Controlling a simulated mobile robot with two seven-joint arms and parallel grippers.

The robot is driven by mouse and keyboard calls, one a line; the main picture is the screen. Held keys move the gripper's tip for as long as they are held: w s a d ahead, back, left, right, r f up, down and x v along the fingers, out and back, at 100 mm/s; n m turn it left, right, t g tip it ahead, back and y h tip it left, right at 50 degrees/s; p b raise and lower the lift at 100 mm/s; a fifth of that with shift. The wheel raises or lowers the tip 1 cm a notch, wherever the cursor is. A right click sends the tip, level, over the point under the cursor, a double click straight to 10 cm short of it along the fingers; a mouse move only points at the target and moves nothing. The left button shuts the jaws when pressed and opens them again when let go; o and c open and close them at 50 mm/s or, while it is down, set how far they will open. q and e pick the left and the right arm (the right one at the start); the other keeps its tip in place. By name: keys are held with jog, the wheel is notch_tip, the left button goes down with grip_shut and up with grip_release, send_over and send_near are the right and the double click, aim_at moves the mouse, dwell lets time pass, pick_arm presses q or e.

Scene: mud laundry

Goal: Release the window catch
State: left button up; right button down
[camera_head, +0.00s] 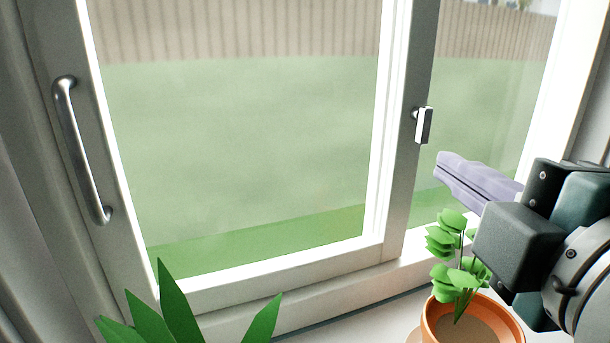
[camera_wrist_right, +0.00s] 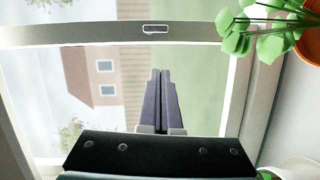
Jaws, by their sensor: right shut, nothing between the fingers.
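The window catch (camera_head: 424,125) is a small metal and white piece on the middle upright of the sliding window, and its lever hangs down. It also shows in the right wrist view as a small outlined rectangle (camera_wrist_right: 155,29) on the frame bar near the top. My right gripper (camera_head: 440,164) is shut and empty, its purple-grey fingers pointing left, a little below and right of the catch and apart from it. In the right wrist view the shut fingers (camera_wrist_right: 159,74) point up toward the frame bar. My left gripper is not in view.
A long metal handle (camera_head: 82,150) is on the left side of the window frame. A leafy plant in an orange pot (camera_head: 434,318) stands on the sill just below my right gripper. A spiky green plant (camera_head: 172,312) is at the bottom left.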

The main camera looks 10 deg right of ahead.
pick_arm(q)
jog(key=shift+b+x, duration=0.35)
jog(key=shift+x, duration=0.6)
pick_arm(e)
jog(key=shift+w+a+f+n+t+y, duration=0.4)
jog(key=shift+w+a+n, duration=0.1)
jog(key=shift+a+n, duration=0.25)
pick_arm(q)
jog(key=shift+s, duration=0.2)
pick_arm(e)
jog(key=shift+d, duration=0.1)
